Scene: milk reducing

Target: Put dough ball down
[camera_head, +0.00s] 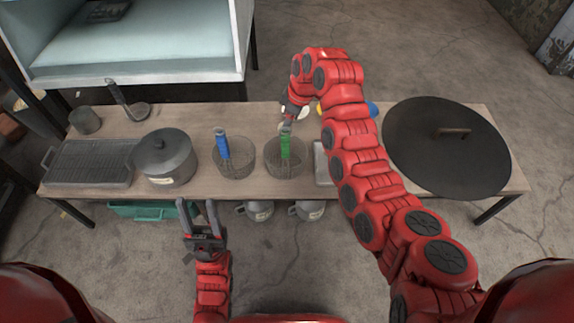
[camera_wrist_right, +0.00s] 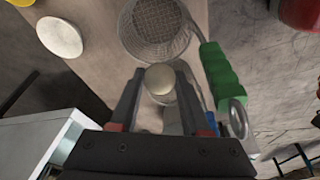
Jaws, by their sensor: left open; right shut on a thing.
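My right gripper (camera_wrist_right: 159,88) is shut on a pale, round dough ball (camera_wrist_right: 160,75), which sits between its fingertips in the right wrist view. In the head view my right gripper (camera_head: 289,114) is above the back part of the wooden table (camera_head: 200,112), behind the green-handled basket (camera_head: 286,147). The ball is too small there to make out clearly. In the wrist view the wire basket (camera_wrist_right: 155,22) lies just beyond the ball. I cannot tell the ball's height above the table. My left gripper (camera_head: 197,210) is open and empty in front of the table.
A pale round piece (camera_wrist_right: 59,37) lies on the table beside the right gripper. A blue-handled basket (camera_head: 222,148), a lidded pot (camera_head: 165,158), a grill pan (camera_head: 90,163) and a ladle (camera_head: 137,111) stand left.

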